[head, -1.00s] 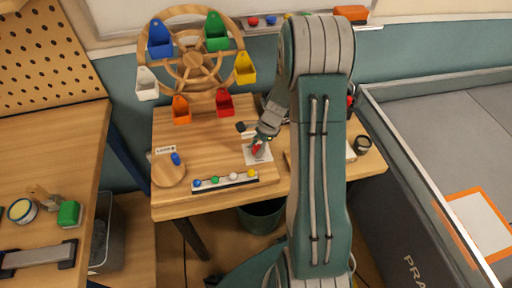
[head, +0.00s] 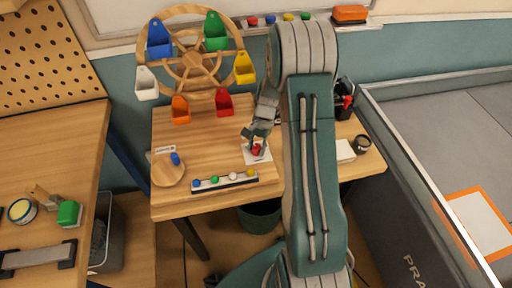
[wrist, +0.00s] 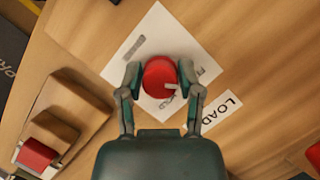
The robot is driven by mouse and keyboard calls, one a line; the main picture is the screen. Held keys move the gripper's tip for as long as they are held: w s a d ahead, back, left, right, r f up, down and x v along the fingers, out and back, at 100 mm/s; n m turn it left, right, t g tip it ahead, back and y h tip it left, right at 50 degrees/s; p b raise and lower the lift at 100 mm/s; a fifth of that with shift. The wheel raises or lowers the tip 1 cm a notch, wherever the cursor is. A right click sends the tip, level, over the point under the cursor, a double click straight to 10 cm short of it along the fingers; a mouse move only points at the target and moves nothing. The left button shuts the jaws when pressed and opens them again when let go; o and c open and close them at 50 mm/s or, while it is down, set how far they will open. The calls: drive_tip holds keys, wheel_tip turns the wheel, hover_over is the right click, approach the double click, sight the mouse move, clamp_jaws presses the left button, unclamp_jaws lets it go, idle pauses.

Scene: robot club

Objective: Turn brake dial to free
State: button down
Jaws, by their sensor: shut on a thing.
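The red brake dial (wrist: 158,78) sits on a white card (wrist: 150,38) on the wooden table. In the wrist view its pale pointer mark points right and slightly down. Dark lettering on the card is partly covered and hard to read; one word at the right begins with F. My gripper (wrist: 160,74) is shut on the dial, one finger on each side. In the head view my gripper (head: 256,137) reaches down over the card, and the red dial (head: 256,150) shows just below the fingers.
A wooden wheel (head: 197,60) with coloured buckets stands at the table's back. A strip of coloured balls (head: 225,180) lies in front of the card. A round wooden disc with a blue knob (head: 168,170) is at the left. A dark jar (head: 362,144) stands at the right.

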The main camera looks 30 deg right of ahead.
drive_tip(key=shift+w+d, duration=0.1)
idle(0.3)
drive_tip(key=shift+c, duration=1.3)
unclamp_jaws()
drive_tip(key=v, duration=1.2)
drive_tip(key=shift+w, duration=0.1)
